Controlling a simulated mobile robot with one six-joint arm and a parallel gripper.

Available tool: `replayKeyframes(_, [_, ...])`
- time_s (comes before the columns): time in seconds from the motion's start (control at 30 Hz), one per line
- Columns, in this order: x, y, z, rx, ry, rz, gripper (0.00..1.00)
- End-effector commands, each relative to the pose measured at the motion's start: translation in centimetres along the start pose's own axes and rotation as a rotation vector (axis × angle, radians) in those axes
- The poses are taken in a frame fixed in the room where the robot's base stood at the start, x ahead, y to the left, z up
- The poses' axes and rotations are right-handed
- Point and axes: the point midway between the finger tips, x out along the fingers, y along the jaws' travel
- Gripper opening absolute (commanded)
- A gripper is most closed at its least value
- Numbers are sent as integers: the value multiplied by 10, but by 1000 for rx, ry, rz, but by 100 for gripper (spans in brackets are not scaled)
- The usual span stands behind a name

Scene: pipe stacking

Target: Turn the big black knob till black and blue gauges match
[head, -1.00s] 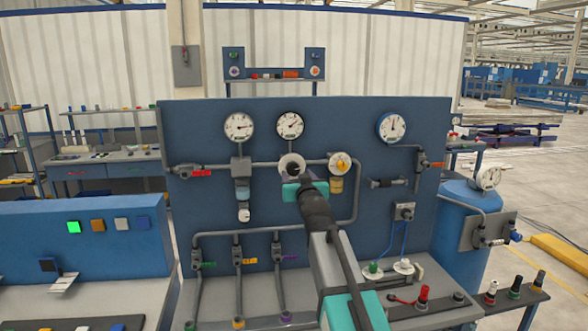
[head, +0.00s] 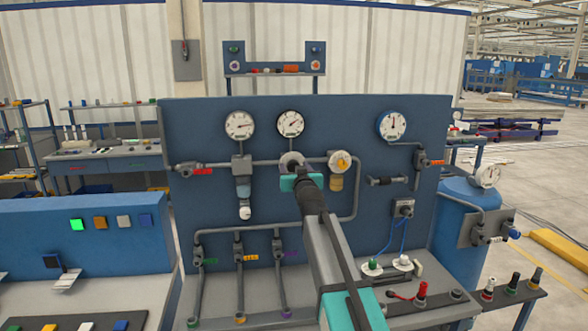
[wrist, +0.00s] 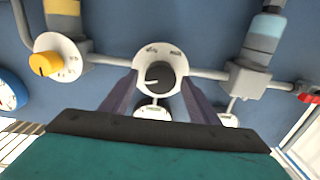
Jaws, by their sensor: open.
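The black knob (wrist: 156,74) sits in the middle of a round pale dial (wrist: 160,52) on the pipe. In the head view its dial (head: 291,160) is partly hidden by my gripper (head: 297,178). In the wrist view my gripper (wrist: 159,84) is open, with one finger on each side of the knob. I cannot tell whether the fingers touch it. The left needle points about right, the middle one up and right. The blue-rimmed gauge (head: 391,125) is at the right, its needle roughly upright.
A yellow knob (head: 340,162) is close on the right of the dial; it also shows in the wrist view (wrist: 45,63). A filter unit (head: 242,180) hangs on the left. Grey pipes (head: 325,228) and several small valves lie below. A blue tank (head: 462,220) stands at right.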

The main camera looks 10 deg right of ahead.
Motion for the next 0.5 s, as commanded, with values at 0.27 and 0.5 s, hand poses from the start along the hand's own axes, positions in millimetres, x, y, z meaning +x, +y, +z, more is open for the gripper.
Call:
replayKeyframes(0.27, [0,1,0,0,0,1,36])
replayKeyframes(0.5, [0,-1,0,0,0,1,14])
